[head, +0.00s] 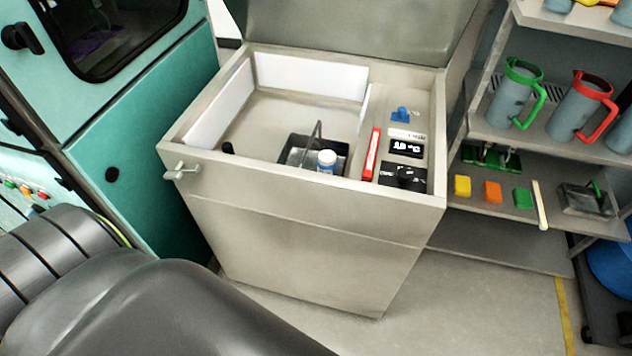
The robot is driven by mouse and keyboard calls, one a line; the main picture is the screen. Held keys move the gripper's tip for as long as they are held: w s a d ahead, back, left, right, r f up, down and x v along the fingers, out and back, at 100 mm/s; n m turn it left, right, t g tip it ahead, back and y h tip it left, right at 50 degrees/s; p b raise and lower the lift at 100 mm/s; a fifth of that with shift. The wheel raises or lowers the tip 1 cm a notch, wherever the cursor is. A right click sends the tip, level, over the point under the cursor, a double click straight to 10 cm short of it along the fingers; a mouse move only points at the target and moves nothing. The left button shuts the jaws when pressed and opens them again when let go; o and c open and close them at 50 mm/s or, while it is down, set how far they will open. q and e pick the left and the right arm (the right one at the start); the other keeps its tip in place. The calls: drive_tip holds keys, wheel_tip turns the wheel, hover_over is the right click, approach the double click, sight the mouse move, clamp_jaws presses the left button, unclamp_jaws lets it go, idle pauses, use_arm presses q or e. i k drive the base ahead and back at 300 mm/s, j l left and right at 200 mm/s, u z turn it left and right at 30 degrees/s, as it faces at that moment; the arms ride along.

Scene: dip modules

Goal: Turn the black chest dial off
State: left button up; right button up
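The grey chest (310,235) stands in the middle of the head view with its lid (360,25) raised. On the right side of its top is a control strip. The black dial (404,174) sits on a black plate at the front end of this strip. Its pointer direction is too small to read. Behind it is a small black display (406,148) with white characters, too small to read. A blue knob (402,114) is at the far end of the strip. Neither of my grippers is in view.
Shelves at the right hold jugs (517,93) and coloured blocks (492,193). Open floor (470,300) lies at front right.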

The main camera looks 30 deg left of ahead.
sight(404, 175)
drive_tip(key=k+j+z, duration=0.2)
drive_tip(key=z, duration=0.15)
drive_tip(key=k+j+z, duration=0.1)
drive_tip(key=k+z, duration=0.45)
drive_tip(key=z, duration=0.2)
